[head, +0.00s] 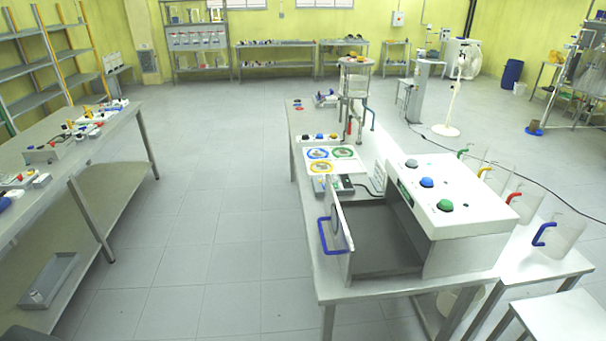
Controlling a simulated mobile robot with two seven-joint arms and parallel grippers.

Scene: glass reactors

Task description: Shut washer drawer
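The washer (470,211) is a white box on a metal table, with blue, green and grey round knobs on its sloped top. Its drawer (385,245) is pulled out to the left, and its grey floor is exposed. The drawer's front panel (344,222) stands at the left end and carries a blue loop handle (322,238). The inside of the drawer looks empty. Neither of my grippers shows in the head view.
The metal table (330,290) also holds a panel with coloured rings (331,155) behind the drawer. Clear jugs with coloured handles (562,238) stand to the right. A workbench (110,135) is at the left. The floor (220,240) between the tables is clear.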

